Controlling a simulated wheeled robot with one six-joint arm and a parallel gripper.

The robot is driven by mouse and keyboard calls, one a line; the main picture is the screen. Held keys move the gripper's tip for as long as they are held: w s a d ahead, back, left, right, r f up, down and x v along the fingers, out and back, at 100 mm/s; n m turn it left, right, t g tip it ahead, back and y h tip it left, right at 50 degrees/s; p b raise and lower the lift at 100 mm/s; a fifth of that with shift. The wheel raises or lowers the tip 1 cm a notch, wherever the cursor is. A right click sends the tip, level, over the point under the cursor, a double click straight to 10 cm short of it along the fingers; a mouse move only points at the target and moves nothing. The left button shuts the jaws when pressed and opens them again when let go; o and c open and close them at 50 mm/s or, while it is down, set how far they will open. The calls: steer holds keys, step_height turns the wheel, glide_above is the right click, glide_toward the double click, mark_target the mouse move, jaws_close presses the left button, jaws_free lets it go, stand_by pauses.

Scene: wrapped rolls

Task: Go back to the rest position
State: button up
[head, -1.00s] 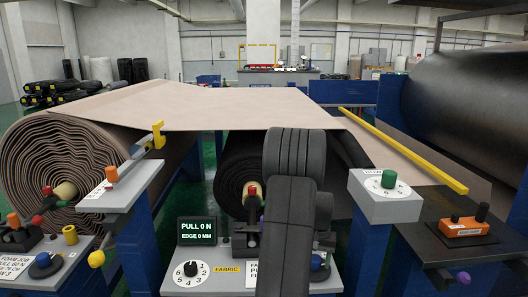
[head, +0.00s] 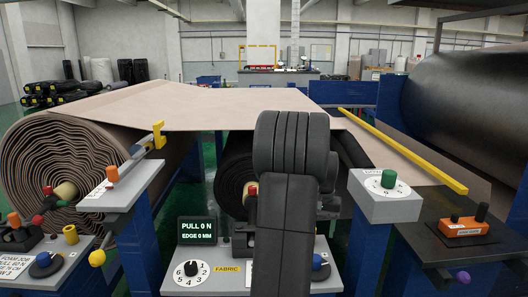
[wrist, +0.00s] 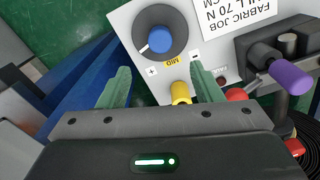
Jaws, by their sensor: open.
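My gripper (wrist: 149,88) shows in the wrist view with its two green fingers apart and nothing between them. It hangs over a light grey control panel (wrist: 122,22) with a blue knob (wrist: 159,39) on a dark dial and a yellow peg (wrist: 180,92). The panel's label reads FABRIC JOB. In the head view my dark arm stands upright in front of the panel and hides the gripper. The blue knob shows just right of the arm (head: 319,262).
A large beige roll (head: 60,165) stands at left, its sheet (head: 220,103) spread across the middle. A yellow bar (head: 405,150) lies along the right. Grey pedestals (head: 386,198) flank my arm. A black-topped stand with an orange device (head: 463,228) is at far right.

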step_height(320, 180, down, 13)
steer(key=shift+r, duration=0.15)
steer(key=n, duration=0.3)
steer(key=shift+w+n+p, duration=0.1)
steer(key=shift+n+p, duration=0.3)
steer(key=n, duration=0.3)
steer(key=shift+n+p, duration=0.3)
steer(key=shift+p, duration=0.05)
steer(key=n+p, duration=0.1)
steer(key=n, duration=0.3)
steer(key=n+p, duration=0.1)
steer(key=n, duration=0.2)
steer(key=shift+r+n, duration=0.3)
steer(key=shift+r, duration=0.85)
